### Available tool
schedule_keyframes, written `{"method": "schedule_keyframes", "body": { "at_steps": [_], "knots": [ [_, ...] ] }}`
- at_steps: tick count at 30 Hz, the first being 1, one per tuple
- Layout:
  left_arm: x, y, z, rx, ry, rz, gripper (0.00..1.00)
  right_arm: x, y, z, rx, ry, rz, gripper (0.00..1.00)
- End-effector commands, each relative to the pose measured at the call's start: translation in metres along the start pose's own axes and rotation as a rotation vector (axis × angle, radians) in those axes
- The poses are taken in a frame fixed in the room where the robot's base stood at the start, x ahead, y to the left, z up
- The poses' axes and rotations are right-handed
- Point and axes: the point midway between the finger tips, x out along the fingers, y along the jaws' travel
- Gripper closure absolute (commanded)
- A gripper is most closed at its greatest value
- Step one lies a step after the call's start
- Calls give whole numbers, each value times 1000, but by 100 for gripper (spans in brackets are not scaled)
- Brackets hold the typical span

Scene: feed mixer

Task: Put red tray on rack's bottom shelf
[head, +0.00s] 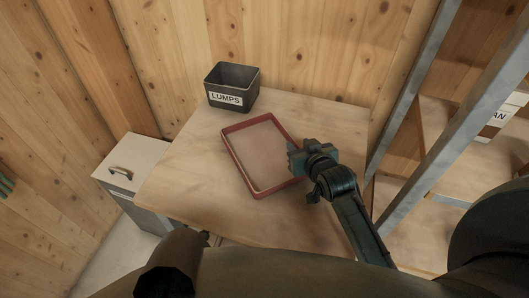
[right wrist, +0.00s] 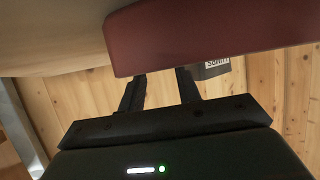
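The red tray (head: 234,158), a shallow rectangle with a pale inside, lies flat on the wooden table. My right gripper (head: 294,158) is at the tray's right side. In the right wrist view the tray's red wall (right wrist: 210,35) crosses the top, and the two fingers (right wrist: 160,82) stand apart, with their tips at the wall's edge. Whether they touch it I cannot tell. The rack (head: 422,170) with grey metal posts and wooden shelves stands at the right; my arm hides part of it.
A black bin marked LUMPS (head: 232,88) stands at the table's back, behind the tray. A white cabinet (head: 127,163) stands left of the table (head: 185,180). A labelled white box (head: 497,118) sits on the rack. The rack's front posts stand right of the table. The table's left part is clear.

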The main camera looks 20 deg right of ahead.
Motion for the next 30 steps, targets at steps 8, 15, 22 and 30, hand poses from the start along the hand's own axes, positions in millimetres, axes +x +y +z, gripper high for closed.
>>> {"method": "schedule_keyframes", "body": {
  "at_steps": [8, 15, 22, 30],
  "knots": [
    [0, 0, 0, 1, 1, 1, 75, 19, 0, 0, 0, 0, 0, 67],
    [0, 0, 0, 1, 1, 1, 75, 19, 0, 0, 0, 0, 0, 75],
    [1, 0, 0, 2, 2, 1, 75, 19, 0, 0, 0, 0, 0, 94],
    [1, 0, -1, 2, 3, 1, 75, 19, 0, 0, 0, -1, 0, 100]
  ]
}}
